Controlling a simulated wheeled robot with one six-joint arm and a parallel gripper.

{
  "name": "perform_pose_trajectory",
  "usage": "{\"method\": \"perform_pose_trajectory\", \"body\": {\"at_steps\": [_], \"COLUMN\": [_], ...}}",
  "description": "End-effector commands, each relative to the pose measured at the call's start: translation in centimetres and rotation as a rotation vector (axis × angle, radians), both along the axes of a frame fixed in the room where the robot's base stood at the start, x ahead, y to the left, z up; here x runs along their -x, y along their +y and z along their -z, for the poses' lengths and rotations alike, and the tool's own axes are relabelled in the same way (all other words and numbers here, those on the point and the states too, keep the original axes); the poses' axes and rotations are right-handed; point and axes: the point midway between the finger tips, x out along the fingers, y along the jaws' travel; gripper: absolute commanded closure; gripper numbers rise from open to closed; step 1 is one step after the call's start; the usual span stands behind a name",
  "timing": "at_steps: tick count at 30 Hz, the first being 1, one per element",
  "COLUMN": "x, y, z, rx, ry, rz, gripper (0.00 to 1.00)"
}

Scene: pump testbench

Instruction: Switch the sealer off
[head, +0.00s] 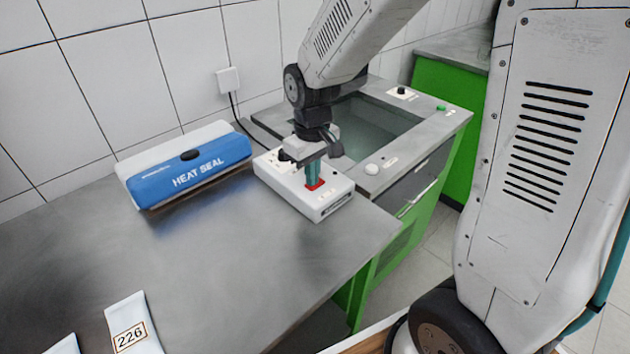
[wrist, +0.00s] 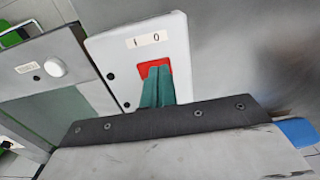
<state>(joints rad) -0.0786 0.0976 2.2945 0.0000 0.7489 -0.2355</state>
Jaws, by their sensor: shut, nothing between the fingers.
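The sealer (head: 185,172) is a blue and white unit marked HEAT SEAL on the grey bench, at the left in the head view. A white switch box (head: 330,204) stands to its right. It carries a red rocker switch (wrist: 152,66) below a label reading I and 0 in the wrist view. My gripper (head: 313,182) points down over the box with its green fingers shut. The fingertips (wrist: 156,74) are at the red rocker and cover part of it. I cannot tell which way the rocker is tipped.
A green-framed basin unit (head: 378,150) with a white knob (head: 372,169) and a green button (head: 441,107) is right of the bench. Pouches, one labelled 226 (head: 131,337), lie at the front left. The middle of the bench is clear.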

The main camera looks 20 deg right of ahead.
Motion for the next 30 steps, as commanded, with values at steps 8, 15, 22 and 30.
{"method": "perform_pose_trajectory", "body": {"at_steps": [8, 15, 22, 30], "x": [0.0, 0.0, 0.0, 0.0], "y": [0.0, 0.0, 0.0, 0.0], "z": [-0.5, -2.5, -4.3, -6.4], "rx": [0.0, -0.001, 0.0, 0.0], "ry": [0.0, -0.002, 0.0, -0.001], "rz": [0.0, 0.0, 0.0, 0.0], "gripper": [1.0, 1.0, 1.0, 1.0]}}
